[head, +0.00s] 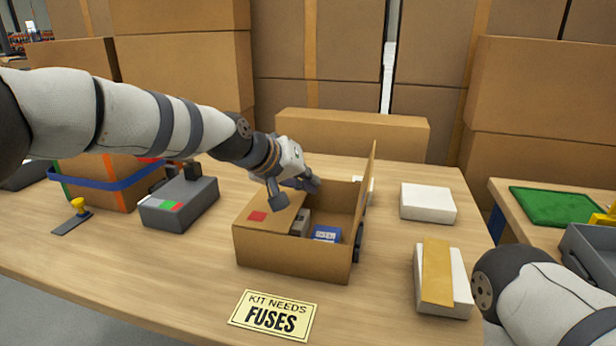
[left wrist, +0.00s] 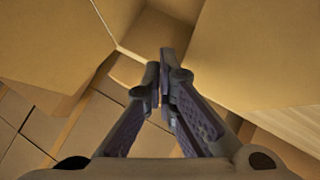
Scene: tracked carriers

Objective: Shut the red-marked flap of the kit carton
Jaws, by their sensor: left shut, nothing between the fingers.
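The kit carton (head: 291,260) stands on the table in the head view. Its red-marked flap (head: 274,219) lies folded inward, about level, over the left part of the opening. The red mark (head: 257,216) is on top. The right flap (head: 365,195) stands upright. A grey item (head: 301,222) and a blue box (head: 326,234) show inside. My left gripper (head: 312,185) is shut and empty near the carton's back edge, behind the red-marked flap; I cannot tell whether it touches. Its closed fingertips (left wrist: 163,82) show against cardboard in the left wrist view. My right gripper is out of view.
A "KIT NEEDS FUSES" sign (head: 274,315) lies in front. A grey device (head: 179,204) and a blue-banded carton (head: 97,182) stand left. White boxes (head: 427,203) lie right, one under a tan piece (head: 436,272). Large cartons (head: 350,135) line the back.

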